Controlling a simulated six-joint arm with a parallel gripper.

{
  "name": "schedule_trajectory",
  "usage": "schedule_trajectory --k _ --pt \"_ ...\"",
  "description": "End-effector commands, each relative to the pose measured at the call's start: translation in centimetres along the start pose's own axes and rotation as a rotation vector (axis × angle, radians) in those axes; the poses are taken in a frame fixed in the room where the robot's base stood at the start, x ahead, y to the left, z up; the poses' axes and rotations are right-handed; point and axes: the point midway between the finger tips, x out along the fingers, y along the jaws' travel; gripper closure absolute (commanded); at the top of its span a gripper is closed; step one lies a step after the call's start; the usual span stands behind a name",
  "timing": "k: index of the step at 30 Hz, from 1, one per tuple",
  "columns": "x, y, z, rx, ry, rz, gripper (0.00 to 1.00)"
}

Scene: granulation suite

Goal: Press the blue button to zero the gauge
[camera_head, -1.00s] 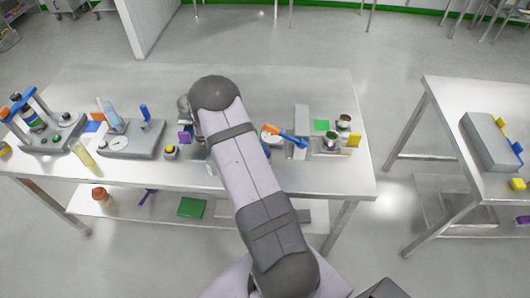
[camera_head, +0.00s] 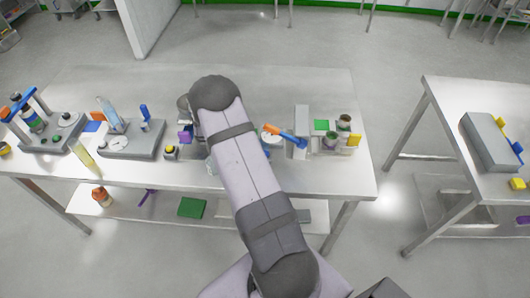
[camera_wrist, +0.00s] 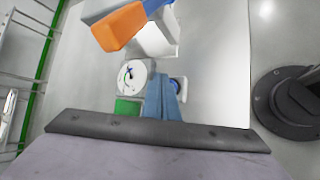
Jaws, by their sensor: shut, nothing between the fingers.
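A white round gauge (camera_wrist: 136,76) with coloured needles shows in the wrist view, its right edge partly behind my gripper. My gripper (camera_wrist: 163,78) shows as blue-grey fingers, shut and empty, between the dial and a small blue-and-white round part (camera_wrist: 179,87). That part looks like the blue button, but the fingers partly cover it. I cannot tell whether they touch it.
An orange-and-blue object (camera_wrist: 120,27) lies close above the dial in the wrist view; it also shows in the head view (camera_head: 287,136). A green block (camera_wrist: 127,108) is beside the fingers. The bench's back is clear.

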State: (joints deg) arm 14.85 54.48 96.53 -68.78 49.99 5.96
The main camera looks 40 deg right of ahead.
Motion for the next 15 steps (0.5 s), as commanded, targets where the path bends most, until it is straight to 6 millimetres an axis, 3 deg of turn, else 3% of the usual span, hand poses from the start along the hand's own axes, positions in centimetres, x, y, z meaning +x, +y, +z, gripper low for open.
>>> schedule_trajectory --k 15 --pt "0.63 -0.47 -0.47 0.000 0.000 0.000 1.00"
